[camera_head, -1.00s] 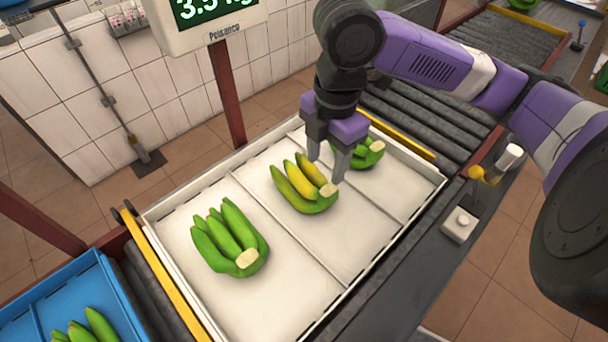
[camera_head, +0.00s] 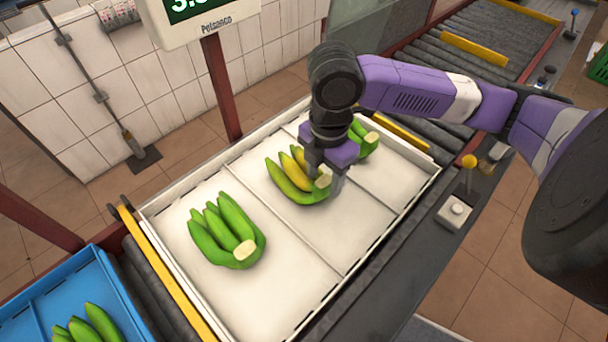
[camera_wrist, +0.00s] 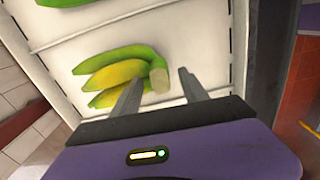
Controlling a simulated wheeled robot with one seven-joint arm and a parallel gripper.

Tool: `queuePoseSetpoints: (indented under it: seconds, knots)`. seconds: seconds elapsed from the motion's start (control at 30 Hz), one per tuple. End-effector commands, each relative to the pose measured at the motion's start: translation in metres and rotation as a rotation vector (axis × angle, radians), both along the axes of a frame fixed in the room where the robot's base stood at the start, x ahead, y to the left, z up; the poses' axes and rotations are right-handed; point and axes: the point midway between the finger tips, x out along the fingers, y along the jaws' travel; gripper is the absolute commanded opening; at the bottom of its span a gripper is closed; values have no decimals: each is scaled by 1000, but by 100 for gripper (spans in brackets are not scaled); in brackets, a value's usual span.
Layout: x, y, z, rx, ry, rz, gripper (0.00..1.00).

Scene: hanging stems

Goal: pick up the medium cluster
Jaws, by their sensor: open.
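The medium cluster (camera_head: 288,184), yellow and green bananas with a pale cut crown, lies in the middle compartment of the white tray (camera_head: 301,300). My gripper (camera_head: 325,188) is low over its crown end, fingers pointing down and partly covering it. In the wrist view my gripper (camera_wrist: 160,78) is open, and the crown of the medium cluster (camera_wrist: 115,77) shows between the two fingers. Whether the fingers touch it I cannot tell. A larger green cluster (camera_head: 222,232) lies in the left compartment. A smaller green cluster (camera_head: 367,142) lies in the right compartment, partly hidden by my gripper.
Low dividers part the tray's compartments. A blue crate (camera_head: 25,318) with green bananas stands at lower left. Rollers (camera_head: 465,70) run behind the tray. A control box with a yellow knob (camera_head: 469,161) is at the right. A scale display post (camera_head: 221,88) stands behind.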

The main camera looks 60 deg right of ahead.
Motion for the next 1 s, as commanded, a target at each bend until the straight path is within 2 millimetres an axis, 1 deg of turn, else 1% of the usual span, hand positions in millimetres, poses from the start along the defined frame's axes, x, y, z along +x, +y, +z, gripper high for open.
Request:
queuePoseSetpoints:
  seconds: [0.07, 0.2, 0.27, 0.3, 0.33, 0.77, 0.87, 0.97, 1.0]
  knots:
    - [0, 0, 0, 0, 0, 0, 50]
    - [0, 0, 0, 0, 0, 0, 22]
    - [0, 0, 0, 0, 0, 0, 11]
    - [0, 0, 0, 0, 0, 0, 3]
    - [0, 0, 0, 0, 0, 0, 0]
    - [1, 0, 4, -2, -3, 1, 0]
    - [1, 0, 11, -2, -2, 2, 0]
    - [1, 0, 25, -2, -3, 2, 0]
    - [1, 0, 33, -4, -5, 3, 0]
